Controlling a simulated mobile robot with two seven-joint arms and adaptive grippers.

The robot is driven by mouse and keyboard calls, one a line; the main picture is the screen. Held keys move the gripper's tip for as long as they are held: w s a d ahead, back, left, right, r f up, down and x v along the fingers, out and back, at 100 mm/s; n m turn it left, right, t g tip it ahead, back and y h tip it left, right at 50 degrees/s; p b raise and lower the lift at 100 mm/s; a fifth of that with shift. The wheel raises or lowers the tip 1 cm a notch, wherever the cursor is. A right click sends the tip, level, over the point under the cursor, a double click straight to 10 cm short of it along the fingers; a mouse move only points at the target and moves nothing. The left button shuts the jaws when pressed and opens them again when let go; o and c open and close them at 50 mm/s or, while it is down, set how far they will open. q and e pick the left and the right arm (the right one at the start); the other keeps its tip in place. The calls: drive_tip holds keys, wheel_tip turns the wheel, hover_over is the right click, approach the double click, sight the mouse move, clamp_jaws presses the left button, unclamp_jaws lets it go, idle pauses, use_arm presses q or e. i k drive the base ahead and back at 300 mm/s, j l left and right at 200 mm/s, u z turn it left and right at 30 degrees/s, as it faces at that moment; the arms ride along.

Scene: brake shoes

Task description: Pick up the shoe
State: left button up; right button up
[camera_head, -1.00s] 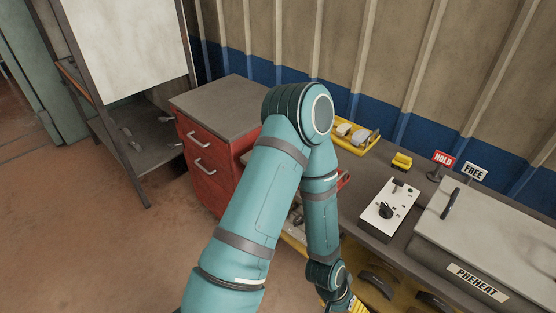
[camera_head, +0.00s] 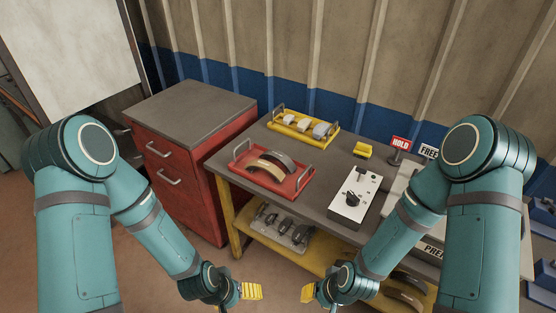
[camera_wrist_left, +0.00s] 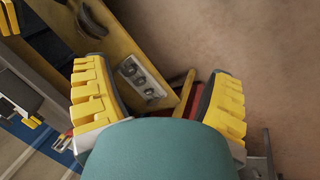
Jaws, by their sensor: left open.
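Two curved brake shoes lie in a red tray (camera_head: 242,175) on the workbench: a tan one (camera_head: 264,168) in front and a dark grey one (camera_head: 283,161) behind it. More curved dark shoes (camera_head: 403,297) lie on the yellow lower shelf, partly hidden by my right arm. My left gripper (camera_head: 252,291) is low in front of the bench, apart from the shoes. In the left wrist view its yellow fingers (camera_wrist_left: 156,85) are spread with nothing between them. My right gripper (camera_head: 308,292) is also low in front of the bench; its opening is unclear.
A yellow tray (camera_head: 285,130) with small pale parts stands at the back. A control box (camera_head: 355,197) and HOLD sign (camera_head: 401,143) are to the right. A red drawer cabinet (camera_head: 190,150) adjoins the bench on the left. A grey holder (camera_head: 285,232) sits on the lower shelf.

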sight(271, 154)
drive_tip(key=z, duration=2.25)
drive_tip(key=u, duration=1.5)
drive_tip(key=i+j+u, duration=0.1)
drive_tip(key=u, duration=0.35)
drive_tip(key=i+j+u, duration=0.15)
drive_tip(key=u, duration=0.25)
drive_tip(key=i+j+u, duration=0.1)
drive_tip(key=u, duration=0.35)
